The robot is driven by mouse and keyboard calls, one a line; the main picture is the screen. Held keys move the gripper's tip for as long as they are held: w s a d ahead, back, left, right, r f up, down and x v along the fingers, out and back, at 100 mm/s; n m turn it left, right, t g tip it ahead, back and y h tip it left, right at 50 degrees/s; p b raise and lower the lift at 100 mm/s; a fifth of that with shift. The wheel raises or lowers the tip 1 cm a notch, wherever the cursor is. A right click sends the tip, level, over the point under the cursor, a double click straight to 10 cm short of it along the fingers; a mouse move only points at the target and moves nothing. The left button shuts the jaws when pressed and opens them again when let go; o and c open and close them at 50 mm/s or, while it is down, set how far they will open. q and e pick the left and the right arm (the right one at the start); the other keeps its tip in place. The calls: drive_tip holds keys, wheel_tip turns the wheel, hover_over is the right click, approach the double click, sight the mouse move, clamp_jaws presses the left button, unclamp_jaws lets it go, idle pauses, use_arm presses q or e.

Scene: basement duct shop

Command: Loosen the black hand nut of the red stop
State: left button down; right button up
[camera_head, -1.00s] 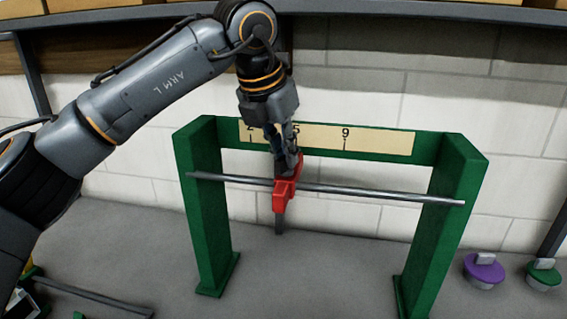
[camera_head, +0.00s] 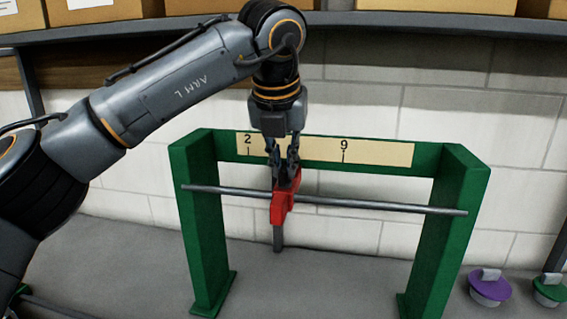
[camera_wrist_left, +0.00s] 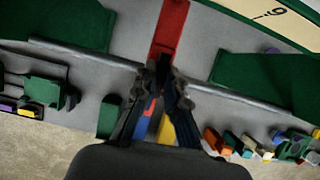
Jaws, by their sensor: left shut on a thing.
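The red stop (camera_head: 283,207) sits on a thin grey rod (camera_head: 380,205) that runs through the green frame, with a dark bar hanging below it. My left gripper (camera_head: 287,180) points down from above and is shut at the stop's top. The black hand nut is mostly hidden between its fingers, so I cannot make out its shape. In the left wrist view the fingers (camera_wrist_left: 160,88) come together at the near end of the red stop (camera_wrist_left: 171,28). My right gripper is in neither view.
The green frame (camera_head: 460,215) has two uprights and a cream scale (camera_head: 385,153) marked 2 and 9. A purple-topped knob (camera_head: 490,287) and a green-topped one (camera_head: 549,289) stand at right. Several coloured parts (camera_wrist_left: 290,148) show in the wrist view. A block wall stands behind.

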use_arm(q)
drive_tip(key=shift+r, duration=0.15)
drive_tip(key=c, duration=1.4)
unclamp_jaws()
drive_tip(key=v, duration=1.2)
